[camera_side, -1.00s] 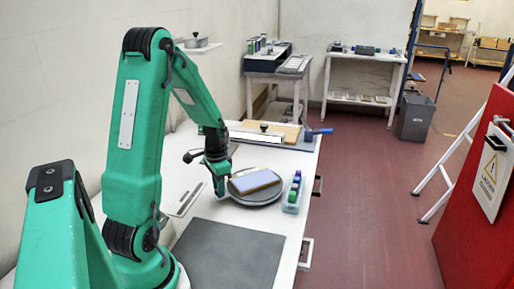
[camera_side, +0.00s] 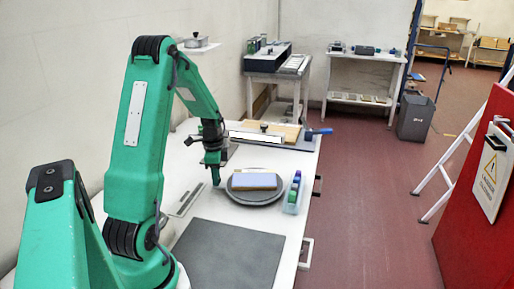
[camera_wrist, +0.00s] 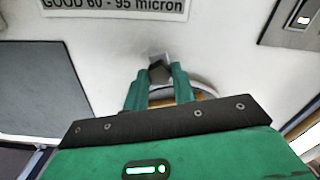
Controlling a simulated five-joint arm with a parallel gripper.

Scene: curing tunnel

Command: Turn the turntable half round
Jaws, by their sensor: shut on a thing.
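The turntable (camera_side: 262,200) is a round grey disc on the white bench. A flat block with a pale blue top and tan edge (camera_side: 254,181) lies on it. My gripper (camera_side: 215,182) points down at the turntable's left edge. In the wrist view my gripper (camera_wrist: 158,78) has its green fingers closed on a small dark grey piece (camera_wrist: 158,68), which looks like the turntable's peg. Part of the turntable's pale rim (camera_wrist: 208,88) shows behind the right finger. The rest is hidden by my gripper.
A clear tray with blue and green-topped bottles (camera_side: 293,193) stands close to the turntable's right. A dark grey mat (camera_side: 228,254) lies in front. A board (camera_side: 268,130) and a blue-handled tool (camera_side: 318,132) lie behind. A label plate (camera_wrist: 115,6) shows in the wrist view.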

